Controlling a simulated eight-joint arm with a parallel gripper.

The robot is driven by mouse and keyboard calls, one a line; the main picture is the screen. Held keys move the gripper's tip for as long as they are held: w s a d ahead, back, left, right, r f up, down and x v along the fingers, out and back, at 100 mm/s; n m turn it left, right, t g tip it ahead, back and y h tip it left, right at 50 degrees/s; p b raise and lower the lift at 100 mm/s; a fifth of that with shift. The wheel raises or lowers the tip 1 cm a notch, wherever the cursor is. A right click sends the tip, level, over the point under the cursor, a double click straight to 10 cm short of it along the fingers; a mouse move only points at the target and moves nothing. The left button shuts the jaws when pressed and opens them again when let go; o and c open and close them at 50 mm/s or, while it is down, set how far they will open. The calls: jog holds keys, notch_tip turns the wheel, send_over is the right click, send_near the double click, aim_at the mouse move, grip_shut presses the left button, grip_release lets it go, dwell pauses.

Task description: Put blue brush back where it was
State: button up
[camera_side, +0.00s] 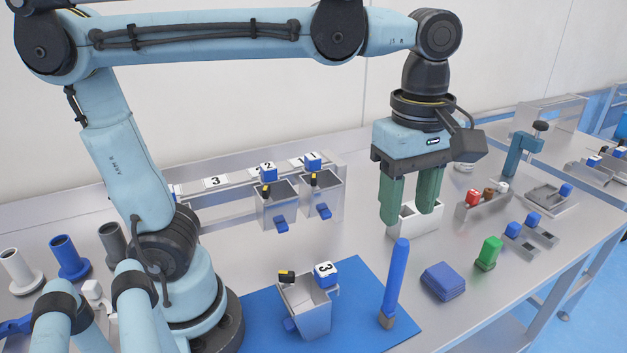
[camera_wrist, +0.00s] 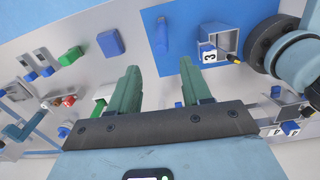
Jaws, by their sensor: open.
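The blue brush (camera_side: 395,275) stands upright, its handle up and a grey-brown foot at the bottom, near the right corner of the blue mat (camera_side: 362,278). In the wrist view the brush (camera_wrist: 162,36) shows beyond my fingers, by the edge of the mat (camera_wrist: 190,68). My gripper (camera_side: 409,216) has green fingers pointing down, spread apart with nothing between them. In the side view it is above and behind the brush, in front of a white box (camera_side: 415,228); in the wrist view the fingers (camera_wrist: 156,82) are apart from the brush.
A metal bin (camera_side: 312,318) with a "3" cube stands on the mat. Blue slabs (camera_side: 442,283) and a green block (camera_side: 489,252) are right of the brush. White, blue (camera_side: 70,260) and grey cylinders stand at left. Two bins (camera_side: 276,206) hang from the back rail.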

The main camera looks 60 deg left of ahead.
jog(key=a+f+m+t, duration=0.7)
jog(key=a+f+m, duration=0.2)
jog(key=m, duration=0.8)
jog(key=shift+s+a, duration=0.15)
jog(key=shift+a, duration=1.05)
jog(key=shift+o, duration=0.2)
